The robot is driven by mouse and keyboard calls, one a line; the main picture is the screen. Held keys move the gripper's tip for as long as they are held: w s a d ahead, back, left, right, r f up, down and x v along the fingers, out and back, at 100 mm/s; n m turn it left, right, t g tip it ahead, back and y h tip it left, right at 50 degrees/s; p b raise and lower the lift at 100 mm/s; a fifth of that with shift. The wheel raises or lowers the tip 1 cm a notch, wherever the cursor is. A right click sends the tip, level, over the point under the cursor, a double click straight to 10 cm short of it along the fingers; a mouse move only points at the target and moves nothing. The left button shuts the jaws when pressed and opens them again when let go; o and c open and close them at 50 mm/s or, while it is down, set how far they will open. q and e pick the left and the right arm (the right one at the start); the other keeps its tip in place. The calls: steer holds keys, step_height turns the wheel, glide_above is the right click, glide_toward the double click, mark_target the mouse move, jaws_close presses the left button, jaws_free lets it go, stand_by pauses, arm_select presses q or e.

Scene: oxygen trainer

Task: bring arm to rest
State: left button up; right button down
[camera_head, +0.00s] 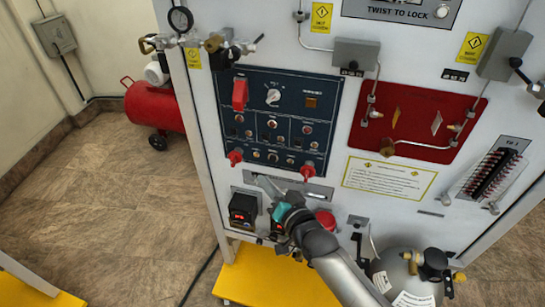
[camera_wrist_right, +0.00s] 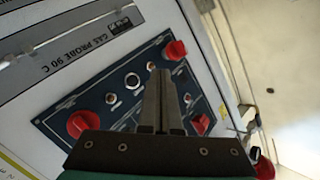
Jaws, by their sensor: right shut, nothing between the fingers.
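My right arm comes in from the lower right in the head view. Its right gripper (camera_head: 263,183) is in front of the white trainer cabinet, just below the dark blue control panel (camera_head: 262,140). In the wrist view the two fingers of the right gripper (camera_wrist_right: 161,75) lie together, shut and empty, over the picture of the dark panel (camera_wrist_right: 118,92) with its red knobs. Whether the fingertips touch the cabinet I cannot tell. My left gripper is not in view.
Black boxes with red displays (camera_head: 243,211) sit left of the arm. A red button (camera_head: 325,219) and a gas cylinder (camera_head: 405,280) are close to its right. A yellow base (camera_head: 270,280) lies below. A red compressor (camera_head: 150,107) stands left; the floor between is open.

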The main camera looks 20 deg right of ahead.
stand_by(0.6)
steer(key=s+d+f+n+g+h+b, duration=0.1)
steer(key=s+f+g, duration=0.2)
steer(key=s+f, duration=0.5)
steer(key=s+d+f+n+g, duration=0.1)
steer(key=s+f+g, duration=0.15)
steer(key=f, duration=0.95)
steer(key=s+f+n+g+h+b, duration=0.1)
steer(key=s+f+n+g, duration=0.1)
steer(key=s+f, duration=0.65)
steer(key=s+f+n+g, duration=0.1)
steer(key=s+f+g, duration=0.1)
steer(key=s+f, duration=0.3)
steer(key=s+d+f+n+g+b, duration=0.1)
steer(key=s+f+g, duration=0.2)
steer(key=s, duration=0.9)
steer(key=s+d+f+n+g+h, duration=0.1)
steer(key=s+f+g, duration=0.1)
steer(key=s+f, duration=0.4)
steer(key=s, duration=0.2)
steer(key=shift+s+d+f+n+b, duration=0.25)
steer(key=shift+s+f+n+b, duration=0.05)
steer(key=shift+s+n+b, duration=0.1)
steer(key=shift+g, duration=0.25)
